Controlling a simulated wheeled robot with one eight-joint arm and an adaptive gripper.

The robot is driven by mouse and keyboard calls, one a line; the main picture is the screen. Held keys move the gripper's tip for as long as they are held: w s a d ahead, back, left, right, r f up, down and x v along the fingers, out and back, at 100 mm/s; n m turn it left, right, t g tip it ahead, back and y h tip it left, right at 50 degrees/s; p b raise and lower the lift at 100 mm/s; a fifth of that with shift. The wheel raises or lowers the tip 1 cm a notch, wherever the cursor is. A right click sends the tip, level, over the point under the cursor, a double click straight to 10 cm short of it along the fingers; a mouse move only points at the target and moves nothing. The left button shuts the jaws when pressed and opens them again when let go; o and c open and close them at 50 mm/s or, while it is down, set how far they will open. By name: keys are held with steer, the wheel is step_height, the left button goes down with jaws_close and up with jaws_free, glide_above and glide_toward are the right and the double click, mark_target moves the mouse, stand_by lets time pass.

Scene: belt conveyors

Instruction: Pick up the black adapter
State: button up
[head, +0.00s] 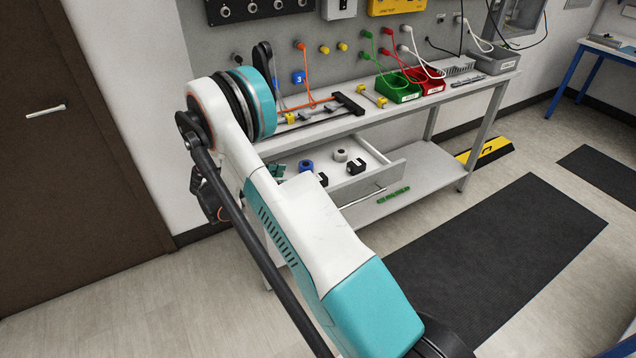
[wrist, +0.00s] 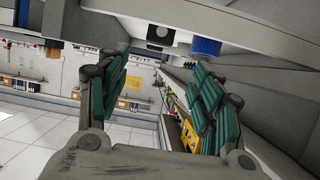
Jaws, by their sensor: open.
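In the head view, an open drawer (head: 382,172) under the bench holds two small black blocks, one at the right (head: 356,167) and one nearer the front left (head: 322,179). I cannot tell which is the adapter. In the wrist view, one black block with a round pale opening (wrist: 160,35) shows at the top, beyond the fingertips. My gripper (wrist: 158,66) is open with nothing between its teal-padded fingers. In the head view, it is a dark shape left of the drawer, partly hidden by my arm.
A blue ring (head: 306,165) and a grey ring (head: 340,155) also lie in the drawer. The blue piece shows in the wrist view (wrist: 205,47). The benchtop (head: 410,112) above carries green (head: 398,90) and red (head: 428,82) bins.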

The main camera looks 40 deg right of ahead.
steer(key=b+x, duration=0.2)
steer(key=x, duration=0.5)
steer(key=shift+f, duration=0.1)
steer(key=b+x, duration=0.1)
steer(key=x, duration=0.1)
steer(key=b+x, duration=0.1)
steer(key=x, duration=0.2)
steer(key=shift+s, duration=0.25)
steer(key=c, duration=1.2)
